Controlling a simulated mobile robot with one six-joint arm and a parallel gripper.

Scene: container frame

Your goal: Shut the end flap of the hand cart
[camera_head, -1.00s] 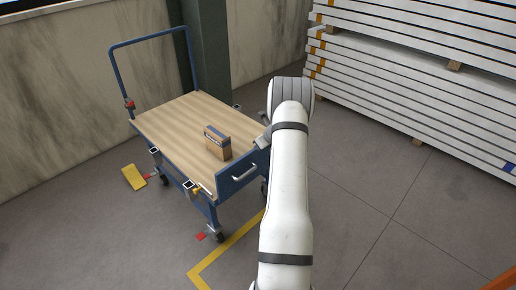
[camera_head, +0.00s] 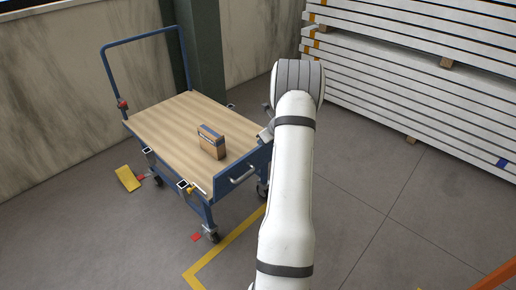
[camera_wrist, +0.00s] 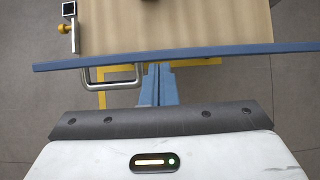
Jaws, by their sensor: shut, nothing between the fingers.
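The hand cart has a wooden deck (camera_head: 165,120) and a blue frame. Its blue end flap (camera_head: 226,186) stands roughly upright at the near end, with a metal handle on its outer face. I cannot tell whether it is fully flush. In the wrist view the flap's top edge (camera_wrist: 220,51) runs across the picture along the deck edge, and the handle (camera_wrist: 112,78) is left of centre.
A yellow clamp (camera_wrist: 64,27) is at the deck's side. A yellow wedge (camera_head: 128,179) lies on the floor at left. Stacked white panels (camera_head: 420,80) stand at right; the floor before them is clear.

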